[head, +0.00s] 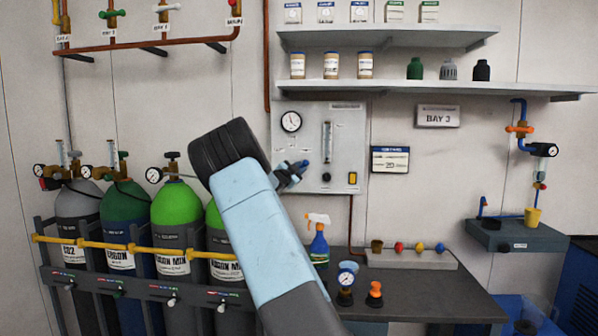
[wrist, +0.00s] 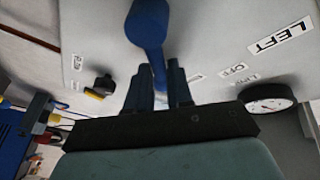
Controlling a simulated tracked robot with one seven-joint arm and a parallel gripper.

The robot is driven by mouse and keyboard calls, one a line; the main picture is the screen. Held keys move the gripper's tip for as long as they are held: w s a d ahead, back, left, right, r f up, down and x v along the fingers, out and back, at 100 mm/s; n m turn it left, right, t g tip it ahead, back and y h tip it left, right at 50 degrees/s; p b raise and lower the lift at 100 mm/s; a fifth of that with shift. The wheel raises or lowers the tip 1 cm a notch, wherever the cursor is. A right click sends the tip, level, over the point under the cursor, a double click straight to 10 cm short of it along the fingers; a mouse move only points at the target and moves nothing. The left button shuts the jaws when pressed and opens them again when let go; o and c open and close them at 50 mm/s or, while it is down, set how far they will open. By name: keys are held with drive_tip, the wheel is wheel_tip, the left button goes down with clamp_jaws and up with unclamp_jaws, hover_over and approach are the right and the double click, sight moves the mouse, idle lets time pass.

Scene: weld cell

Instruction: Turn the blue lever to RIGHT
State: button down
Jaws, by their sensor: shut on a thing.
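The blue lever (wrist: 147,28) is on a pale grey panel (head: 347,125). In the wrist view its round blue end is at the top, and its narrower arm runs down between my fingers. My gripper (wrist: 160,85) is shut on this arm. A LEFT label (wrist: 281,36) is at the upper right, with an OFF label (wrist: 234,70) nearer my fingers. Other small labels are too blurred to read. In the head view, my gripper (head: 290,174) is at the panel's lower left, and my arm and the fingers hide most of the lever.
A round gauge (head: 291,122) sits above my gripper on the panel, with a flow tube (head: 327,142) to the right and a black-and-yellow switch (head: 352,178) beyond. Gas cylinders (head: 176,215) stand at the left. A spray bottle (head: 318,240) stands on the bench (head: 430,295) below.

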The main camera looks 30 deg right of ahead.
drive_tip(key=c, duration=1.1)
unclamp_jaws()
drive_tip(key=shift+s+d+r, duration=0.15)
drive_tip(key=shift+s+d, duration=0.1)
drive_tip(key=shift+d, duration=0.05)
drive_tip(key=shift+a, duration=0.1)
drive_tip(key=shift+s+a, duration=0.15)
drive_tip(key=shift+a, duration=0.35)
drive_tip(key=v, duration=1.2)
drive_tip(key=shift+s+a+f, duration=0.2)
drive_tip(key=shift+s, duration=0.05)
